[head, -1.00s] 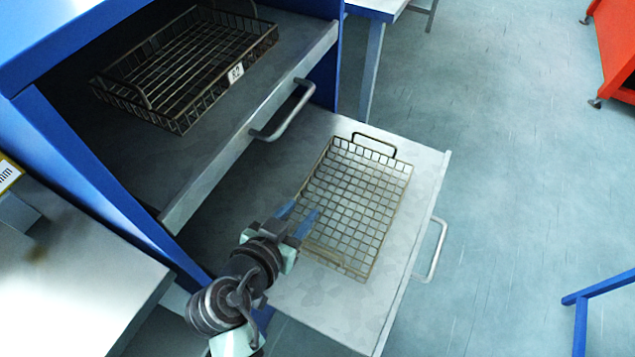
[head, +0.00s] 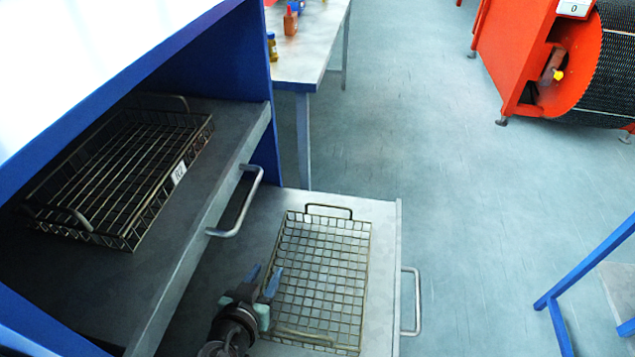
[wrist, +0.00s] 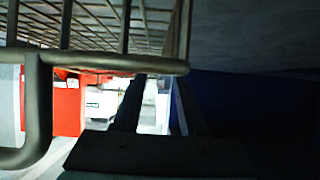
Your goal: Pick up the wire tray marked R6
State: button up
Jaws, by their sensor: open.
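A wire tray (head: 318,262) lies in the pulled-out lower drawer, with a handle loop at its far end; no mark is readable on it. Another wire tray (head: 110,170) sits on the upper pulled-out shelf, with a small white label (head: 179,172) that I cannot read clearly now. My gripper (head: 263,278) is open and empty, at the left side of the lower tray; whether it touches is unclear. In the wrist view, a thick wire handle bar (wrist: 100,62) and tray mesh (wrist: 105,22) cross close in front of the dark fingers.
The drawer fronts have metal handles (head: 240,205), (head: 411,300). A blue cabinet post (head: 258,90) stands behind. A table (head: 310,60) with bottles is at the back. A red machine (head: 515,55) with a mesh belt stands at upper right. The floor on the right is mostly clear.

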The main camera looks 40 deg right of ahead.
aim_at(270, 263)
jog(key=x, duration=0.4)
jog(key=shift+w, duration=0.25)
jog(key=shift+c, duration=0.2)
grip_shut()
dwell(1.0)
